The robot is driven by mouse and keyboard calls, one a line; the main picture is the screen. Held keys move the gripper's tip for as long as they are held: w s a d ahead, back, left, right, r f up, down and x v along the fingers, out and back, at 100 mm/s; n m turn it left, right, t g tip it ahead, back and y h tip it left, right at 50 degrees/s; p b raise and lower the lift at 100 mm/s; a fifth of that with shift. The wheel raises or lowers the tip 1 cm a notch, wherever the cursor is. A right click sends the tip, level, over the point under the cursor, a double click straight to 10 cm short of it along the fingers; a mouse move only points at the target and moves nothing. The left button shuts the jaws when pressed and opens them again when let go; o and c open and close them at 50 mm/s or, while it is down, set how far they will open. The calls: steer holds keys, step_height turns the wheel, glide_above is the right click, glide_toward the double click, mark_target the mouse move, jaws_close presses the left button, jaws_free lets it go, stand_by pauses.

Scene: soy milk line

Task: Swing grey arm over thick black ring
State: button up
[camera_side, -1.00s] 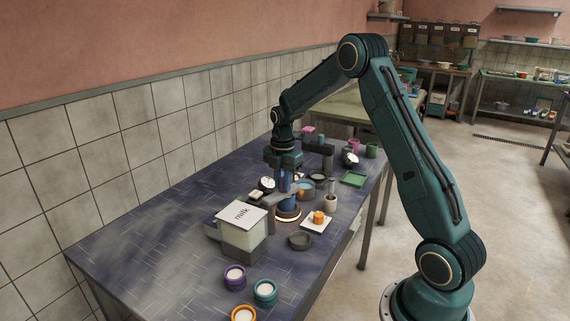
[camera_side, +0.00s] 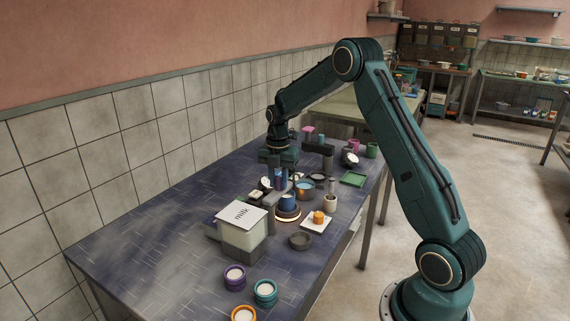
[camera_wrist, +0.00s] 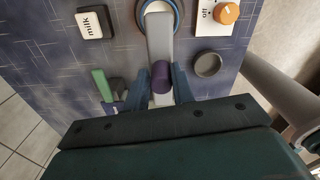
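The grey arm (camera_wrist: 160,38) runs up the wrist view, its far end overlapping a blue-rimmed round piece (camera_wrist: 178,12). A purple knob (camera_wrist: 161,77) stands on its near end. My gripper (camera_wrist: 161,72) has a finger close on each side of this knob and looks shut on it; the contact itself is not clear. The thick black ring (camera_wrist: 207,64) lies to the right, apart from the grey arm; it also shows in the side view (camera_side: 300,241). In the side view my gripper (camera_side: 280,182) is low behind the milk box (camera_side: 243,236).
A white plate (camera_side: 317,226) with an orange knob (camera_side: 319,217) is beside the ring. A white cup (camera_side: 330,203) and a green tray (camera_side: 353,178) stand farther back. Purple, teal and orange tubs are at the front. The table is bare at the front left.

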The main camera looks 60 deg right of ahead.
mark_target(278, 178)
steer(key=o, duration=0.3)
steer(key=shift+r, duration=0.15)
step_height(278, 178, up, 14)
steer(key=shift+f, duration=0.2)
stand_by(0.5)
steer(key=shift+a, duration=0.1)
